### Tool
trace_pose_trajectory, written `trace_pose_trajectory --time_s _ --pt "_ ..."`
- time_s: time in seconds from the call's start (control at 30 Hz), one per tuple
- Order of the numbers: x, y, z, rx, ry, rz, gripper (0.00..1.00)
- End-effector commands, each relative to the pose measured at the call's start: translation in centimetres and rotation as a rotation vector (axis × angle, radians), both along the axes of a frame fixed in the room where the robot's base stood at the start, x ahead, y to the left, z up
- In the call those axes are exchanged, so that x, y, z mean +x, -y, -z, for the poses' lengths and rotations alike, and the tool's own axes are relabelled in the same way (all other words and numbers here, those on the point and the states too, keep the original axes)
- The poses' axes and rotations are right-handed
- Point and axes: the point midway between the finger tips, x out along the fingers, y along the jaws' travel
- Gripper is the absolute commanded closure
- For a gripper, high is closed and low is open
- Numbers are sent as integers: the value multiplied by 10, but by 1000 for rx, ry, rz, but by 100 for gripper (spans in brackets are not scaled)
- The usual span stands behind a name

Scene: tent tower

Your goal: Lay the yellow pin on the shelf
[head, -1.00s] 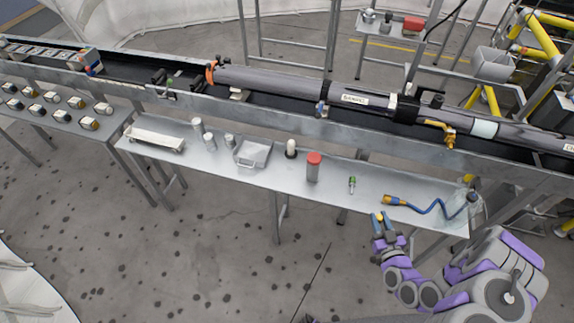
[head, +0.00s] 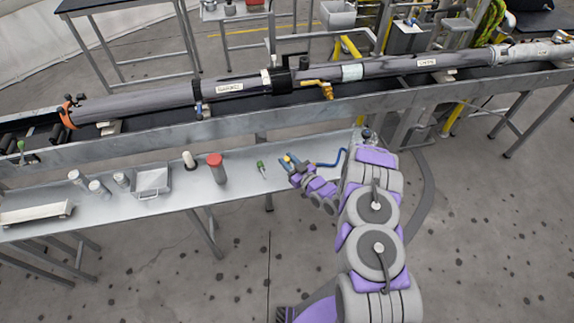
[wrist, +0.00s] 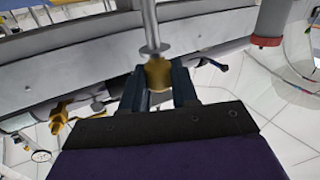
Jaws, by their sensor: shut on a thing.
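The yellow pin shows in the wrist view as a yellow knob (wrist: 158,73) with a silver rod running up from it. My gripper (wrist: 158,80) is shut on the knob, one dark finger on each side. In the head view my gripper (head: 289,161) appears over the right part of the grey metal shelf (head: 235,186), with the yellow of the pin (head: 287,158) at its tips. The pin's rod is too small to make out there. I cannot tell how far the pin is above the shelf.
On the shelf, left of my gripper, are a green item (head: 261,168), a red-capped cylinder (head: 217,168), a white-topped piece (head: 189,160), a metal scoop (head: 151,182) and small cylinders. A blue hose (head: 328,164) lies to the right, partly hidden. A long tube (head: 240,88) runs behind.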

Motion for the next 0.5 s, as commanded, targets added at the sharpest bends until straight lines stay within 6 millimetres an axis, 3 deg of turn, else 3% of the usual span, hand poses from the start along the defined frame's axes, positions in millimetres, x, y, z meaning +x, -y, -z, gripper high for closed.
trace_pose_trajectory --time_s 0.27,0.5 --pt "19 -5 1 2 5 0 100" --pt "18 -5 36 2 1 2 100"
